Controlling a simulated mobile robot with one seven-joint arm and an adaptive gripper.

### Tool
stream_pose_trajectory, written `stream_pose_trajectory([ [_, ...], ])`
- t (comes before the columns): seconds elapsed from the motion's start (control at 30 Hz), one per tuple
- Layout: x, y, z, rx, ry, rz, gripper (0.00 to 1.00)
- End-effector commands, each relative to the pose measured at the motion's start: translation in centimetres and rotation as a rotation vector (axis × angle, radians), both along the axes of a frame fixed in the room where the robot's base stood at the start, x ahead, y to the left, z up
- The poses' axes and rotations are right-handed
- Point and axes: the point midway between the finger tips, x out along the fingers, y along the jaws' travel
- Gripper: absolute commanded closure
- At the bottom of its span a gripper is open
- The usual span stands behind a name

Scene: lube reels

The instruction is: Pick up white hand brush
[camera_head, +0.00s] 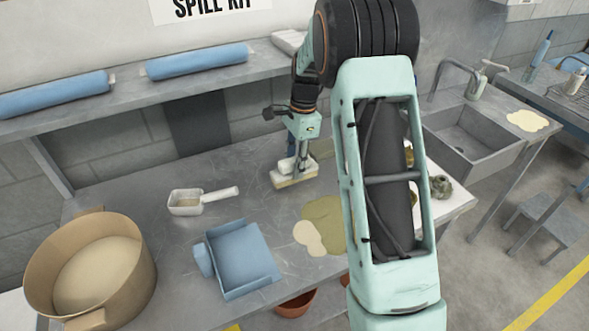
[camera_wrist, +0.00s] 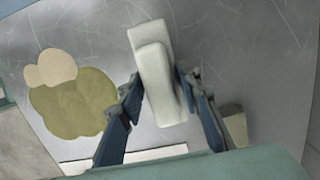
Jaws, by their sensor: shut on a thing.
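The white hand brush (camera_head: 293,179) is at the back middle of the metal bench in the head view, with a pale tan lower edge. It also shows in the wrist view (camera_wrist: 157,68) as a white block with a rounded raised handle. My gripper (camera_head: 296,160) is above it, pointing down. In the wrist view my gripper (camera_wrist: 159,86) has one blue finger on each side of the handle and is shut on it. I cannot tell whether the brush touches the bench. Part of its handle is hidden by the fingers in the head view.
A white scoop (camera_head: 187,202), a blue dustpan-like tray (camera_head: 240,258) and a tan round tub (camera_head: 137,235) stand to the left. An olive and cream spill (camera_head: 322,222) lies in front. Blue rolls (camera_head: 196,61) lie on the shelf behind. A sink (camera_head: 470,140) is at right.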

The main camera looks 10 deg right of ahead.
Motion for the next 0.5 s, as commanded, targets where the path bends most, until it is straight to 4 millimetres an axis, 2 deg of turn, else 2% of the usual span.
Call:
stream_pose_trajectory([
  [0.07, 0.1, 0.0, 1.5, -0.001, -0.006, 0.0, 0.95],
  [0.27, -2.3, 0.1, 4.0, 0.0, -0.006, 0.001, 0.95],
  [0.5, -6.1, 0.1, 7.5, 0.0, -0.003, 0.0, 0.95],
])
